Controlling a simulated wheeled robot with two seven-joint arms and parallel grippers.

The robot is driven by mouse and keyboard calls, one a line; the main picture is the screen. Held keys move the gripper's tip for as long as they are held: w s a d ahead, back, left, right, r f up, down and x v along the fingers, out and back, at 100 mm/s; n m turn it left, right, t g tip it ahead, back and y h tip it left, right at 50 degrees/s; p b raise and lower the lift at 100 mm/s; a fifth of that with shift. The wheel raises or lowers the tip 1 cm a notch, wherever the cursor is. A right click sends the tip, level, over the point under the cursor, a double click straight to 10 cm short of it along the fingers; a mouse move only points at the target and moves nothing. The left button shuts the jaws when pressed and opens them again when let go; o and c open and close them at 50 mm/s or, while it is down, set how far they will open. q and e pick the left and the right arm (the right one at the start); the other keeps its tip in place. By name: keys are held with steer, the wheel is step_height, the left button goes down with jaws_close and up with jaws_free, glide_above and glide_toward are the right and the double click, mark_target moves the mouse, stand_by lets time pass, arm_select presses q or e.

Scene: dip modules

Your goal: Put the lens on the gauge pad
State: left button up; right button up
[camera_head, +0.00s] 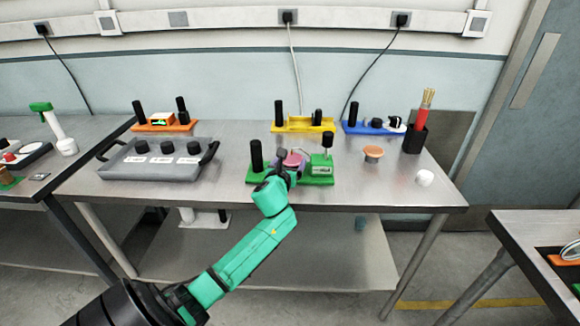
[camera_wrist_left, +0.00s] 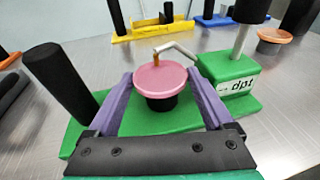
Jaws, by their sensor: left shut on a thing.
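The lens, a pink disc (camera_wrist_left: 160,79), sits between the two purple fingers of my left gripper (camera_wrist_left: 160,73), which is shut on its edges. It also shows in the head view (camera_head: 293,159). Directly below the disc is a short black round piece (camera_wrist_left: 161,103), partly hidden; I cannot tell whether it is the gauge pad or whether the disc touches it. Both are over the green gauge module (camera_head: 318,181), beside its green box marked "dpt" (camera_wrist_left: 236,88). A bent pale rod reaches behind the disc. My left gripper (camera_head: 291,161) comes from the front. My right gripper is not in view.
A black post (camera_head: 256,154) stands left of the gripper. An orange-topped piece (camera_head: 373,153) and a white rounded piece (camera_head: 424,178) are to the right. Yellow (camera_head: 303,124), blue (camera_head: 357,128) and orange (camera_head: 148,127) modules stand behind. A grey tray (camera_head: 150,170) lies left.

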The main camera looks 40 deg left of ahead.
arm_select(q)
steer(key=shift+f, duration=0.25)
steer(key=shift+f, duration=0.1)
steer(key=o, duration=1.1)
steer(key=shift+s, duration=0.1)
steer(key=v, duration=1.2)
